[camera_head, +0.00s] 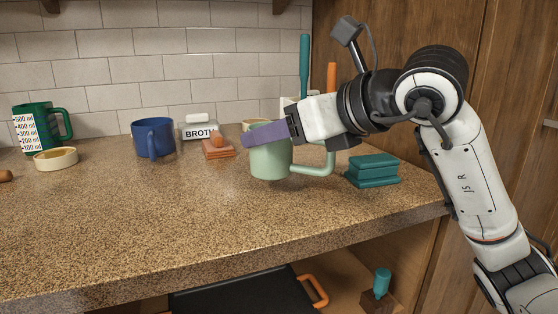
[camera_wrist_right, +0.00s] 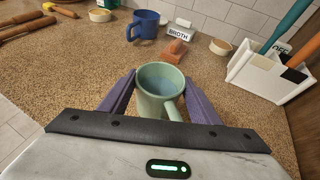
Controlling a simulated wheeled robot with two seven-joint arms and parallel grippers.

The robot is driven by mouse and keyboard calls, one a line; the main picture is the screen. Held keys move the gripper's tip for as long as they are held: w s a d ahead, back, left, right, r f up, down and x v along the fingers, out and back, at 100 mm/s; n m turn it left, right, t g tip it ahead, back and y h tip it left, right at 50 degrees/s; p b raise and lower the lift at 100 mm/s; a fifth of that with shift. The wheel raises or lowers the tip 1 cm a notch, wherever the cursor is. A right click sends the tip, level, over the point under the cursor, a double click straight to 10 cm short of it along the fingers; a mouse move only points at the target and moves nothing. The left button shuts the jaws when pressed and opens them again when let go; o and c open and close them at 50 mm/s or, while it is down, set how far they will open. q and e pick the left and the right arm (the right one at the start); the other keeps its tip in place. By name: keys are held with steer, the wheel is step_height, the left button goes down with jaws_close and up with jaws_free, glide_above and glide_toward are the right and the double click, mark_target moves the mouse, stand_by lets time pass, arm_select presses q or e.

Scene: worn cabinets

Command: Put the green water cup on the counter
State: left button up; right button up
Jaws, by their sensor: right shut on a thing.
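The pale green cup (camera_head: 270,162) is upright at the right part of the counter (camera_head: 190,212), with its handle toward the right. In the right wrist view the cup (camera_wrist_right: 158,99) holds bluish water. My right gripper (camera_head: 265,134) is shut on the cup, its purple fingers on either side of the body near the rim. The cup's base is at or very close to the counter top; I cannot tell whether it touches. My left gripper is not in view.
A blue mug (camera_head: 153,138), a broth container (camera_head: 199,128) and an orange block (camera_head: 217,150) stand behind left. A teal stack (camera_head: 373,171) lies to the right. A white utensil holder (camera_wrist_right: 262,78) is behind right. The front middle counter is clear.

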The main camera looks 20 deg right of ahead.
mark_target(286, 151)
steer(key=shift+f+b, duration=0.5)
steer(key=shift+f, duration=1.25)
steer(key=shift+f, duration=0.2)
steer(key=o, duration=1.3)
steer(key=shift+s+d+r, duration=0.1)
steer(key=shift+s+r, duration=0.1)
steer(key=shift+r, duration=0.05)
steer(key=p+v, duration=0.1)
steer(key=v, duration=1)
steer(key=shift+s+d, duration=0.1)
steer(key=shift+s, duration=0.2)
